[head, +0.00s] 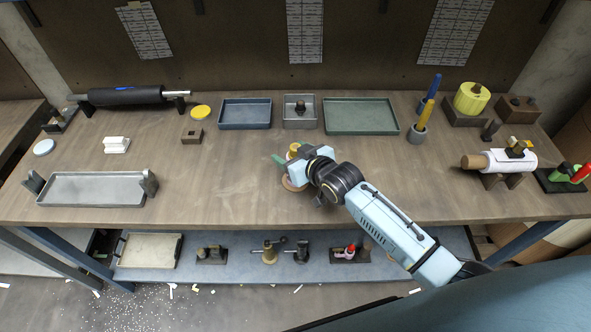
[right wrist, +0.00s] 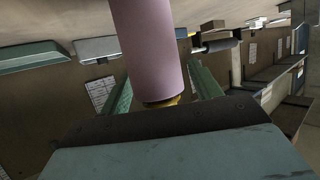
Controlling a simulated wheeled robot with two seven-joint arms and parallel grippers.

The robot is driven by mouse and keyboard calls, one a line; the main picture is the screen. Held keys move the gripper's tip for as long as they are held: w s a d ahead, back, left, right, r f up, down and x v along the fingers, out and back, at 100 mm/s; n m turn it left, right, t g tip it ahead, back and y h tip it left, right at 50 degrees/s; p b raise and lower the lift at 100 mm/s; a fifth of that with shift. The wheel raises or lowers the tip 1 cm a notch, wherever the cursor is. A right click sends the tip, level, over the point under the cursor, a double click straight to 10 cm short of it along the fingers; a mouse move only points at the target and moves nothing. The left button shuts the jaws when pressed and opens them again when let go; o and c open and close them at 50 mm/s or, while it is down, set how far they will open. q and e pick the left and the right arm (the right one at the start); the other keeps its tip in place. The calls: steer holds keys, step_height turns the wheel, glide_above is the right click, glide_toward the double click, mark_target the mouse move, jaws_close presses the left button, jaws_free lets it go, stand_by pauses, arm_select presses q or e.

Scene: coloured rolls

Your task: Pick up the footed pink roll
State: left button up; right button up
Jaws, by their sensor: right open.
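The pink roll (right wrist: 148,45) fills the upper middle of the right wrist view, with a yellow-gold end piece (right wrist: 165,101) at its near end. In the head view the roll is mostly hidden behind my right gripper (head: 290,158); a round pinkish-brown foot (head: 291,185) shows below the gripper and a yellow top (head: 294,149) above it. My right gripper is open, with one green finger on each side of the roll. The fingers appear apart from the roll, though contact cannot be told for sure. My left gripper is not in view.
Trays (head: 360,116) line the back of the table (head: 220,190). A black roller (head: 125,95) lies on supports at the back left, and a grey tray (head: 92,188) sits at the front left. A white roll (head: 510,160) and a yellow roll (head: 472,98) are at right.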

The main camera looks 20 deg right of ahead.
steer(key=shift+w, duration=0.1)
jaws_close()
stand_by(0.4)
